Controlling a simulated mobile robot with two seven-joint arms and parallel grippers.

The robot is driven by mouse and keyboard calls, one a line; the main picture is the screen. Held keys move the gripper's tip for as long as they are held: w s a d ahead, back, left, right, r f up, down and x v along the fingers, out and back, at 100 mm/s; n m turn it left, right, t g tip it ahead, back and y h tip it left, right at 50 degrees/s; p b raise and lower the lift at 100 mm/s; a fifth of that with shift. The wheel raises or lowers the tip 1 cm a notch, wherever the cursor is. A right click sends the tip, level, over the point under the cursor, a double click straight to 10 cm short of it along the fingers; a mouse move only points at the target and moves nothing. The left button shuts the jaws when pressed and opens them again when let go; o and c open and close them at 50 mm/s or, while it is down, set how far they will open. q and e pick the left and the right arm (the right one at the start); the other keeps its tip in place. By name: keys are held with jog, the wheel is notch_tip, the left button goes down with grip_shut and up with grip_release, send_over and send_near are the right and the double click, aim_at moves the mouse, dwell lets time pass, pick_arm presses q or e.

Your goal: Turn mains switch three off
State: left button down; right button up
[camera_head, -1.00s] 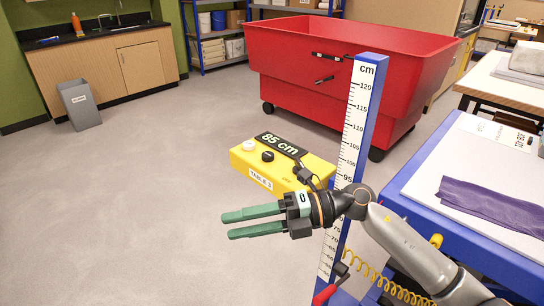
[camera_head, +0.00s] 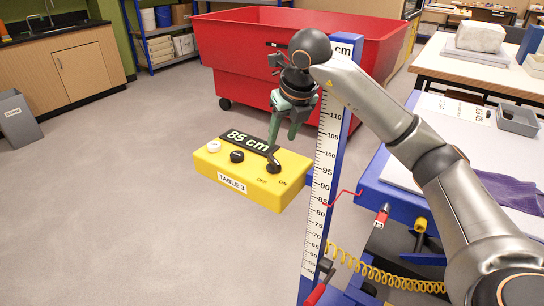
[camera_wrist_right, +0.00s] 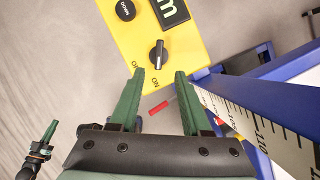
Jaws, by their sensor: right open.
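The yellow switch box (camera_head: 240,185) labelled TABLE 3 carries a black rotary switch (camera_head: 274,167) between the words OFF and ON. Which way its pointer is set, I cannot tell for sure. My right gripper (camera_head: 293,136) is open and empty, fingers down, above and behind the box's right end. In the right wrist view the switch (camera_wrist_right: 159,54) lies ahead of my right fingertips (camera_wrist_right: 160,74), untouched. Part of my left gripper (camera_wrist_right: 49,130) shows at the lower left of that view; its opening is unclear.
A black "85 cm" plate (camera_head: 248,142), a white button (camera_head: 214,146) and a black knob (camera_head: 237,156) sit on the box. A blue height post (camera_head: 326,170) with a scale stands close to its right.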

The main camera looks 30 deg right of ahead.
aim_at(274, 159)
jog(key=x, duration=0.9)
jog(key=shift+f, duration=0.15)
jog(key=shift+c, duration=0.4)
grip_shut()
